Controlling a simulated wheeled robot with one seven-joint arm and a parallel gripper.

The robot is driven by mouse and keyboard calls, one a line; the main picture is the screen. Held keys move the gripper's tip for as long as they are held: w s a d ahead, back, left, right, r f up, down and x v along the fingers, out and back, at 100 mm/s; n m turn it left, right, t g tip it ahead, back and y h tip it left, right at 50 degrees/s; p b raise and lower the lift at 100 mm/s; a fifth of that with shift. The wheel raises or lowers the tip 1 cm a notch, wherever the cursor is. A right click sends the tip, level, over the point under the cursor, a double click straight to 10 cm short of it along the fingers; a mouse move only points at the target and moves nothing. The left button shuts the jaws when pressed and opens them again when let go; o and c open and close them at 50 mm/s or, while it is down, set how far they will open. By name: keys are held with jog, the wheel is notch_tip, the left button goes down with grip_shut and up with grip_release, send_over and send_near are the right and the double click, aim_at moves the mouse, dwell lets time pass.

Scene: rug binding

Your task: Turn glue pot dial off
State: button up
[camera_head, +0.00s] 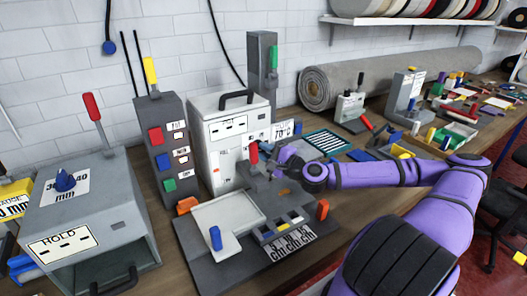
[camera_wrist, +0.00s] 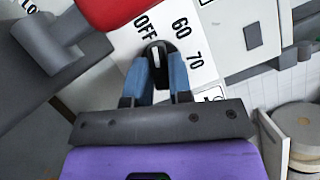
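The glue pot dial (camera_wrist: 158,58) is a black knob with a white pointer line, on a white plate marked OFF, 60 and 70 in the wrist view. The pointer line faces up the picture, roughly between OFF and 60. My gripper (camera_wrist: 160,72) has its two blue fingers on either side of the knob, close against it. In the head view my gripper (camera_head: 284,160) is at the dial plate (camera_head: 284,130), which shows 70 °C; the knob is hidden there. The white glue pot (camera_head: 229,125) with a dark handle stands left of the plate.
A red-handled lever (camera_head: 253,153) rises close by my gripper; its red part (camera_wrist: 112,10) fills the top of the wrist view. A button box (camera_head: 165,150) stands left of the pot. A rolled grey rug (camera_head: 385,75) lies behind on the bench.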

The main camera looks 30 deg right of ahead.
grip_shut()
jog(key=shift+r+n+g, duration=0.1)
jog(key=shift+n+g, duration=0.7)
jog(key=shift+n, duration=1.1)
jog(key=o, duration=0.5)
grip_release()
